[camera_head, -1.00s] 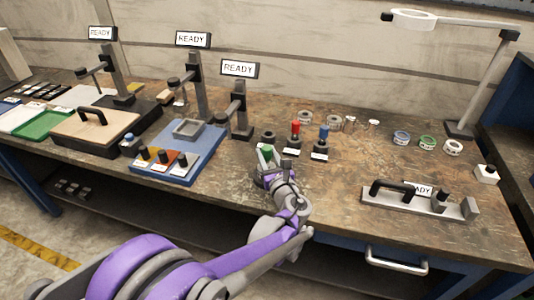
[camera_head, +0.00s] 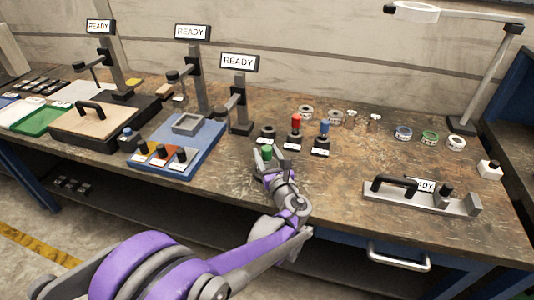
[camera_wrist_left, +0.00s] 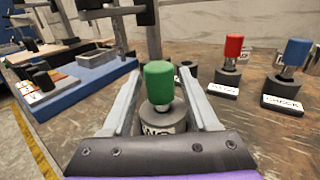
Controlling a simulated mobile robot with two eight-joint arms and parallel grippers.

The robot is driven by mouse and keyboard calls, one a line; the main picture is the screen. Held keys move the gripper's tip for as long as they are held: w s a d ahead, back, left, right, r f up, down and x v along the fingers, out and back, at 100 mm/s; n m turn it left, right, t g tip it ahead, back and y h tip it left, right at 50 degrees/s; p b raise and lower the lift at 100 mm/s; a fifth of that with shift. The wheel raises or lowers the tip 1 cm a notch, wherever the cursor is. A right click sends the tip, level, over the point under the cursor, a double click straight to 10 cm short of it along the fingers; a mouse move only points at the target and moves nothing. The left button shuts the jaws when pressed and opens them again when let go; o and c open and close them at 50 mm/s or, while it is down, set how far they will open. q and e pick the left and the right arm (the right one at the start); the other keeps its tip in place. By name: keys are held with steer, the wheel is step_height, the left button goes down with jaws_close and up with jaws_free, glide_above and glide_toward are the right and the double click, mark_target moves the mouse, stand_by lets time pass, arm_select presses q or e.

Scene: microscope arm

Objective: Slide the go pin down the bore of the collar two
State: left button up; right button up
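The pin with a green handle (camera_head: 267,152), which I take for the go pin, stands upright in a grey holder (camera_wrist_left: 163,122) whose label is mostly hidden. My left gripper (camera_head: 264,163) is open around it: in the left wrist view the green handle (camera_wrist_left: 159,82) shows between the two spread fingers, with a gap on each side. Several ring-shaped collars stand farther back, including a grey one (camera_head: 306,112), a blue-banded one (camera_head: 403,133), a green-banded one (camera_head: 429,137) and a white one (camera_head: 456,142). I cannot tell which is collar two. My right gripper is not in view.
A red-handled pin (camera_head: 296,127) and a blue-handled pin (camera_head: 324,132) stand in holders just behind and right. A dark round piece (camera_head: 268,131) is close behind the green pin. A blue tray (camera_head: 205,150) lies left; a handled fixture (camera_head: 420,196) lies right.

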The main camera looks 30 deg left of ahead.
arm_select(q)
steer(key=shift+o, duration=0.6)
steer(key=v, duration=1.1)
steer(key=shift+p, duration=0.3)
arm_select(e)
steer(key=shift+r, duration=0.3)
arm_select(q)
steer(key=shift+a, duration=0.15)
steer(key=s+a+f+n+g+h, duration=0.3)
steer(key=s+f+n+g+h, duration=0.25)
steer(key=s+f+n, duration=0.45)
steer(key=s+d+f+n+g+h, duration=0.25)
steer(key=s+d+n+h, duration=0.65)
steer(key=s+n, duration=0.55)
steer(key=w+d+r+n+t+y+p, duration=0.1)
steer(key=w+r+n+p, duration=0.1)
steer(key=r+p, duration=1.1)
steer(key=shift+w+r+p, duration=0.35)
steer(key=shift+w+r, duration=0.35)
steer(key=shift+r, duration=0.1)
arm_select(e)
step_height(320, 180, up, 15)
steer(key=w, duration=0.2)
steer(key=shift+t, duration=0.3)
